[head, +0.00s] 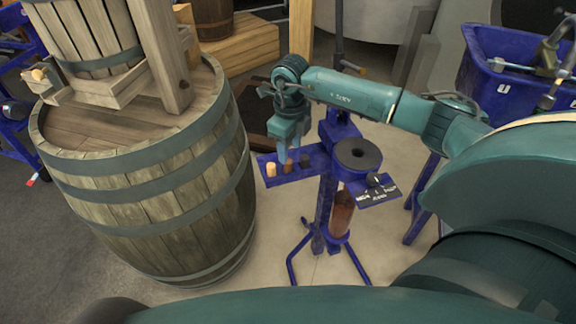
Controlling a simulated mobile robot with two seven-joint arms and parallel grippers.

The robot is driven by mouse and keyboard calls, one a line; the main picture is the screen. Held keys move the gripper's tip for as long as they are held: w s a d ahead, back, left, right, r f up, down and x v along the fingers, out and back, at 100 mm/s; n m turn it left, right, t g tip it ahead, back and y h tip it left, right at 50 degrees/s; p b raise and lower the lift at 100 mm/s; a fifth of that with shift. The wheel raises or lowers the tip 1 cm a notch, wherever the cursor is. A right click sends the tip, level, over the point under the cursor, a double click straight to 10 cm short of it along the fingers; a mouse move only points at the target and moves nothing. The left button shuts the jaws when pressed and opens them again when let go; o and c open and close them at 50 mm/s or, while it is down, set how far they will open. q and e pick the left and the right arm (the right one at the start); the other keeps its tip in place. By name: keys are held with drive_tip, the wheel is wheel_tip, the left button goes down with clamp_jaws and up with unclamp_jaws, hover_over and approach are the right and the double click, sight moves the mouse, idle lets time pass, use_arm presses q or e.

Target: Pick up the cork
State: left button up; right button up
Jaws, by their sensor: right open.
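A blue stand (318,185) with a narrow side shelf (265,158) is in the middle of the head view. A small pale tan cork-like piece (271,169) stands near the shelf's left end. A browner small piece (288,166) and a dark one (305,160) stand to its right; I cannot tell for sure what these are. My right gripper (289,143) is open and points down just above the shelf, over the brown piece. I cannot tell whether its fingers are around that piece or only above it. My left gripper is not in view.
A large wooden barrel (150,200) with a wooden press (95,45) on top stands close on the left. The stand has a dark round disc (358,154), a labelled plate (378,190) and a brown bottle (342,215). A blue tub (505,65) is at the upper right.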

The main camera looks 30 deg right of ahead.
sight(288, 172)
wheel_tip(288, 172, down, 5)
drive_tip(key=shift+w+a+f+p, duration=0.1)
drive_tip(key=shift+w+a+p, duration=0.05)
drive_tip(key=shift+p, duration=0.15)
drive_tip(key=shift+c, duration=0.2)
clamp_jaws()
